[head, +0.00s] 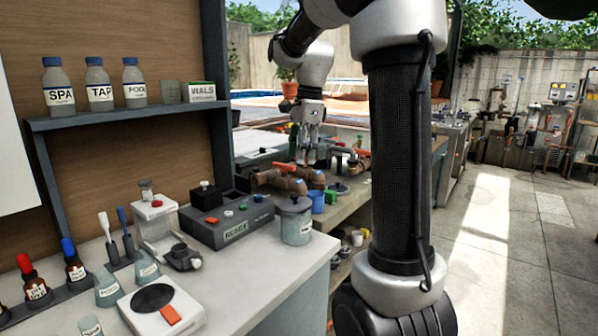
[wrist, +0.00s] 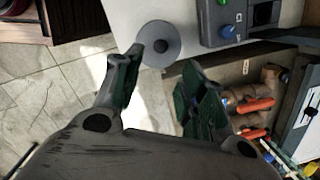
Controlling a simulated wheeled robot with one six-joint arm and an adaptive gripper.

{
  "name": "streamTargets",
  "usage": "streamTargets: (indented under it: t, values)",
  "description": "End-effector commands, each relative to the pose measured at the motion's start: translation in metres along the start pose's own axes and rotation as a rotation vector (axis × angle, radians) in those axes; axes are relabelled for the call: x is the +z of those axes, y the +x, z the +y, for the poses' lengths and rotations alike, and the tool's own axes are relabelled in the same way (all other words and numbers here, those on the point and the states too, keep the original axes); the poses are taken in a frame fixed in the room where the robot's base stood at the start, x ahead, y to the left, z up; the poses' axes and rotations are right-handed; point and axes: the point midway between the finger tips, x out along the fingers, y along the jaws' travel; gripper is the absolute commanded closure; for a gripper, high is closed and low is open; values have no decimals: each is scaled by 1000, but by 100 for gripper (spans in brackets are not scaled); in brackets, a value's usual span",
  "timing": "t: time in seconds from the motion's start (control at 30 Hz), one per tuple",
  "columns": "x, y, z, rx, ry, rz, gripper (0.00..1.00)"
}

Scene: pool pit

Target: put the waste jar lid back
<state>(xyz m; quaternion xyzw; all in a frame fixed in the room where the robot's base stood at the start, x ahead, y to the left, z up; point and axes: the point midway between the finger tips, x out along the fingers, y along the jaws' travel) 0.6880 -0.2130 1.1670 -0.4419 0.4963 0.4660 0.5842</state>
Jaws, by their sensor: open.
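The waste jar (head: 296,227) is a grey, labelled pot standing upright at the right end of the pale counter. A grey lid (head: 296,204) with a small knob appears to sit on its top; I cannot tell whether it is fully seated. From above, the wrist view shows the lid as a round grey disc (wrist: 173,52) with a dark knob, just beyond my fingertips. My gripper (head: 309,158) is open and empty in the wrist view (wrist: 166,72). In the head view it hangs beyond the jar, over the lower bench, apart from the lid.
A grey reagent box (head: 227,220) stands left of the jar. A shelf (head: 130,115) holds bottles. Paved floor (head: 500,260) is open at right.

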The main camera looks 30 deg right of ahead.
Motion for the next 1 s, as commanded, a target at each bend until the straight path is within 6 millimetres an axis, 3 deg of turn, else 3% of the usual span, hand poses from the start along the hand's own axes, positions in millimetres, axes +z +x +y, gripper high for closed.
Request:
streamTargets:
  t: [0.13,0.23,0.37,0.5,0.6,0.7,0.83,1.0]
  values:
    - [2,-14,5,-7,-28,2,59]
    - [9,-21,28,-31,-171,14,59]
    - [21,-24,86,-89,-550,59,59]
    - [26,-11,155,-147,-1035,141,59]
    - [25,5,194,-173,-1336,206,59]
    - [22,21,220,-185,-1556,260,59]
    - [20,34,236,-188,-1712,303,59]
    - [19,37,239,-188,-1750,313,59]
